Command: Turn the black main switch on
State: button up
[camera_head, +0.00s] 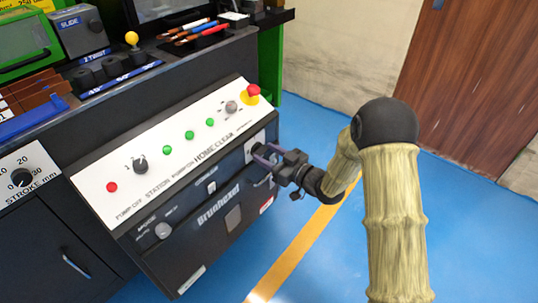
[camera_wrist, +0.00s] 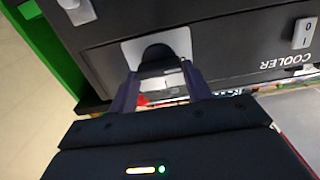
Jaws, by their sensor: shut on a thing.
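The black main switch (camera_wrist: 156,53) sits on a light grey plate (camera_wrist: 180,42) on the dark front of the machine. My gripper (camera_wrist: 161,80) is shut on this switch, one finger on each side of it. In the head view my gripper (camera_head: 262,156) reaches in from the right to the right end of the machine front. There the fingers mostly hide the switch. The exact angle of the switch and its markings cannot be read.
The white sloped panel (camera_head: 150,148) above carries green buttons, knobs and a red emergency button (camera_head: 253,90) on yellow. A cooler rocker switch (camera_wrist: 304,32) is near my gripper. Blue floor (camera_head: 330,115) is open to the right, before a wooden door (camera_head: 475,90).

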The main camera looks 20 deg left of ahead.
jog(key=shift+r+m+p, duration=0.1)
jog(key=shift+m+p, duration=0.3)
jog(key=shift+p, duration=0.2)
jog(key=shift+m+p, duration=0.6)
jog(key=shift+p, duration=0.15)
jog(key=m+p, duration=0.2)
jog(key=p, duration=0.1)
jog(key=shift+d+r, duration=0.1)
jog(key=m+p, duration=0.4)
jog(key=shift+w+m, duration=0.15)
jog(key=shift+m, duration=0.25)
jog(key=m+p, duration=0.2)
jog(key=m, duration=0.1)
jog(key=m+p, duration=0.1)
jog(key=m, duration=0.1)
jog(key=shift+f, duration=0.35)
jog(key=shift+f+m+p, duration=0.2)
jog(key=shift+m+p, duration=0.5)
jog(key=shift+m, duration=1.4)
jog(key=o, duration=1)
